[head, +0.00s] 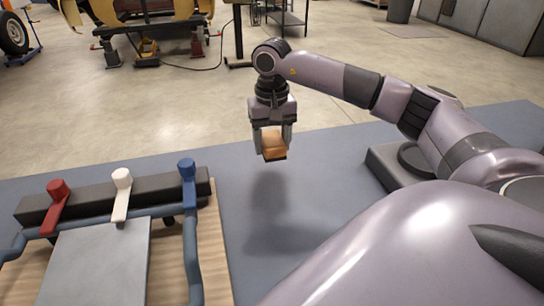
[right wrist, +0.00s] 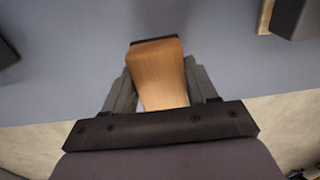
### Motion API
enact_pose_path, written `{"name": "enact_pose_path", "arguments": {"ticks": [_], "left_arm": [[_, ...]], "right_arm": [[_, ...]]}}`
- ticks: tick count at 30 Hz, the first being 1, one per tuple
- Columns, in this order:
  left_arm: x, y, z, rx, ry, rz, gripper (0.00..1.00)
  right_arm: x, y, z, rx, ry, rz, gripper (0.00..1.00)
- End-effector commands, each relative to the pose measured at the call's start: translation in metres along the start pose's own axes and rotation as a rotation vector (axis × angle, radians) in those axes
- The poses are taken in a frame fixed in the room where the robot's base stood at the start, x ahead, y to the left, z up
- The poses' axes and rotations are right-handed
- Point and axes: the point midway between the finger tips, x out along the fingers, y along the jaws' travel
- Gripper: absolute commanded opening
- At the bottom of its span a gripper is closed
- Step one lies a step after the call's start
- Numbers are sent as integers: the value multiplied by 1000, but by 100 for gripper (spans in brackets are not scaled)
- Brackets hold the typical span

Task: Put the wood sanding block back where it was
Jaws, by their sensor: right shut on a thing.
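The wood sanding block (head: 273,146) is orange-brown with a dark strip along its lower face. My right gripper (head: 272,143) is shut on it and holds it in the air above the blue-grey table top, with a shadow beneath. In the right wrist view the block (right wrist: 158,72) sits between the two grey fingers (right wrist: 155,90), its dark edge at the far end. My left gripper is not in view.
A wooden board (head: 215,270) at the left carries a blue tubular frame, a dark bar, a grey plate (head: 100,262) and red, white and blue upright handles (head: 122,180). The table top (head: 320,165) below and around the block is clear. Workshop floor and equipment lie beyond.

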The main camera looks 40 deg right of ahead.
Motion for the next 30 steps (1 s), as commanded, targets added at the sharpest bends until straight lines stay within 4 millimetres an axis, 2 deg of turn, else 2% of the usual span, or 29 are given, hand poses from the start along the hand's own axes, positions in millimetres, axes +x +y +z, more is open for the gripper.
{"name": "enact_pose_path", "arguments": {"ticks": [5, 12, 25, 26, 27, 28, 30], "left_arm": [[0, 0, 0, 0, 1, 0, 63], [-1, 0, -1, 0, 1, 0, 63], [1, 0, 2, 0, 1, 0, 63], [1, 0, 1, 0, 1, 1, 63], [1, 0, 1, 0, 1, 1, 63], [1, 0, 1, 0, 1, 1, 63], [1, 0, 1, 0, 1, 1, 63]], "right_arm": [[15, 0, 0, 0, -1, 0, 29], [48, 0, 0, 1, -1, 1, 29], [57, 0, 0, 0, 0, -1, 29], [57, 0, 0, 0, 0, -1, 61], [56, 0, 0, 0, 0, -1, 74], [56, 0, 0, 0, 0, -1, 83], [56, 0, 0, 0, 0, -1, 83]]}}
